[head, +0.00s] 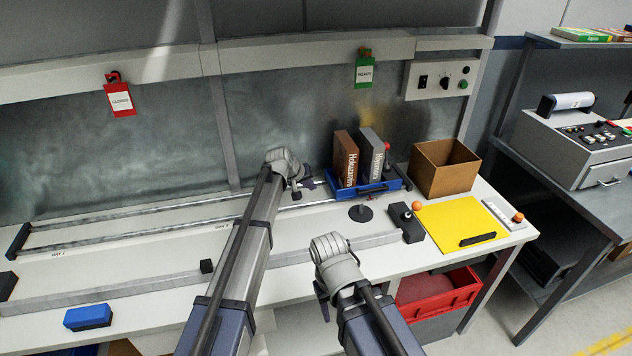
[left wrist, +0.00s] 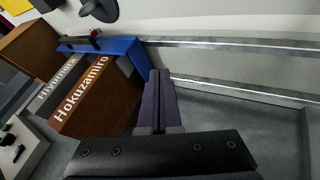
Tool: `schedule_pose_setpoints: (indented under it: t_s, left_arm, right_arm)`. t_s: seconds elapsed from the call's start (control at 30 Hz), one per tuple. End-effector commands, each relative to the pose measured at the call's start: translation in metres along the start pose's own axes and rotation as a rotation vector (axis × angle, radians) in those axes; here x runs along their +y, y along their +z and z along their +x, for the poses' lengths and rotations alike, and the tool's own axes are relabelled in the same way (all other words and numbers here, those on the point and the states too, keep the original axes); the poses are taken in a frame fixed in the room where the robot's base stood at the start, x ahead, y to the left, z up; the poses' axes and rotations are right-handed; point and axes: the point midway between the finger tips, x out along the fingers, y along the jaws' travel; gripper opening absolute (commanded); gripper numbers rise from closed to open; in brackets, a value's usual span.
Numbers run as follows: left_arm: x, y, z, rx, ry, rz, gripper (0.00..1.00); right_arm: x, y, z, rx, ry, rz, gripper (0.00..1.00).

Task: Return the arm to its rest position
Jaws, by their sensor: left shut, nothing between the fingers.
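My left arm reaches up across the bench in the head view. Its gripper (head: 307,182) is near the back panel, just left of the blue tray (head: 372,189). In the left wrist view its fingers (left wrist: 160,98) are together and empty, beside the tray's edge (left wrist: 138,52). A brown box (head: 345,158) and a grey box (head: 371,155) stand in the tray. My right gripper (head: 322,300) hangs over the bench's front edge; its fingers are mostly hidden, and I see nothing held.
Rails (head: 130,208) run along the bench. An open brown carton (head: 444,168), a yellow mat (head: 462,226) and a black block with an orange ball (head: 417,206) are to the right. A blue block (head: 88,317) lies front left. A red crate (head: 437,290) is below.

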Motion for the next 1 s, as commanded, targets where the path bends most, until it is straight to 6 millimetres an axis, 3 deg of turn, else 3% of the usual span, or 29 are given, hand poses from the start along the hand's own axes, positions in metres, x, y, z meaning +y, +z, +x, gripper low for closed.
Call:
schedule_pose_setpoints:
  t_s: [0.03, 0.13, 0.47, 0.57, 0.67, 0.77, 0.9, 1.0]
  left_arm:
    - [0.002, -0.001, -0.015, 0.000, 0.000, -0.001, 0.00]
    - [0.001, -0.001, -0.025, 0.000, -0.001, -0.001, 0.00]
    - [-0.001, 0.002, -0.028, -0.002, -0.001, 0.001, 0.00]
    - [0.001, 0.022, -0.034, -0.027, -0.015, 0.023, 0.00]
    - [0.000, 0.071, -0.049, -0.093, -0.057, 0.081, 0.00]
    - [-0.005, 0.140, -0.073, -0.191, -0.122, 0.162, 0.00]
    - [-0.022, 0.232, -0.115, -0.335, -0.230, 0.279, 0.00]
    - [-0.037, 0.285, -0.146, -0.425, -0.302, 0.346, 0.00]
  right_arm:
    - [0.001, 0.001, -0.013, 0.000, 0.000, 0.000, 0.50]
    - [0.002, 0.001, -0.021, 0.000, 0.000, 0.000, 0.50]
    - [0.002, 0.001, -0.021, 0.000, 0.000, 0.000, 0.50]
    - [0.002, 0.001, -0.021, 0.000, 0.000, 0.000, 0.50]
    - [0.002, 0.001, -0.021, 0.000, 0.000, 0.000, 0.50]
    - [0.002, 0.001, -0.021, 0.000, 0.000, 0.000, 0.50]
    - [0.002, 0.001, -0.021, 0.000, 0.000, 0.000, 0.50]
    - [0.002, 0.001, -0.021, 0.000, 0.000, 0.000, 0.50]
